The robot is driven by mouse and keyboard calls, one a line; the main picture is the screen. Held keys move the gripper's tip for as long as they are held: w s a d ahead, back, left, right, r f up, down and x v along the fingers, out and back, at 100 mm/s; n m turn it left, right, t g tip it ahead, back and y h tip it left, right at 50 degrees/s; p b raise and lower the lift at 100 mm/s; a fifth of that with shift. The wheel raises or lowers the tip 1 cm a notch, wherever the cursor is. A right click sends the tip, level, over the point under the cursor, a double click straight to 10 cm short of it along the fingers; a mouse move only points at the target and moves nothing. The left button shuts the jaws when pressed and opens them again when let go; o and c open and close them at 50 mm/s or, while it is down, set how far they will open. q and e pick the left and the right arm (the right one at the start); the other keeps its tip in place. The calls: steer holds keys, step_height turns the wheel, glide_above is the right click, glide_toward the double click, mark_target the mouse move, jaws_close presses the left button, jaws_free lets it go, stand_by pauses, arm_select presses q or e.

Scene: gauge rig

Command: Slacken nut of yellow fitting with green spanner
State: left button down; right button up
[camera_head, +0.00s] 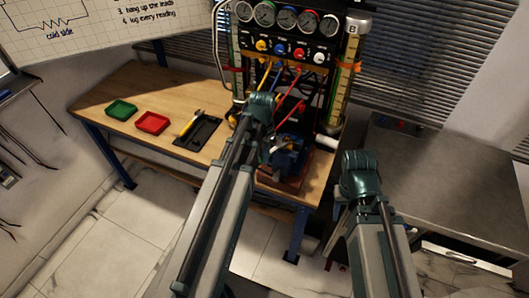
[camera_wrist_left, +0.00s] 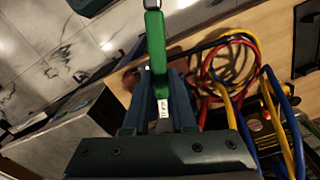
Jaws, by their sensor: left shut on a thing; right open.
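My left gripper (camera_head: 262,104) is in front of the rig, below its gauge panel. In the left wrist view the gripper (camera_wrist_left: 158,88) is shut on the green spanner (camera_wrist_left: 155,45), which points away from it to the top edge. The spanner is hidden behind my gripper in the head view. A yellow hose (camera_head: 265,74) hangs from the panel's lower edge near my left gripper. The yellow fitting and its nut are too small or hidden to make out. My right gripper (camera_head: 360,165) is open and apart from the rig, at the right of the bench.
The bench (camera_head: 103,91) carries a green tray (camera_head: 121,109), a red tray (camera_head: 152,123) and a black tray (camera_head: 205,136) with a yellow-handled tool. A blue vise (camera_head: 290,151) stands below my left gripper. Coiled red hose (camera_wrist_left: 207,73) and other hoses lie close by. A grey cabinet (camera_head: 440,170) stands right.

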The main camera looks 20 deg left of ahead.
arm_select(q)
steer(key=shift+s+a, duration=0.35)
steer(key=shift+s, duration=0.5)
steer(key=shift+s+a, duration=0.35)
steer(key=shift+s, duration=0.45)
steer(key=shift+r, duration=0.15)
steer(key=shift+r+p, duration=2.2)
steer(key=shift+p, duration=0.1)
steer(key=shift+f, duration=0.1)
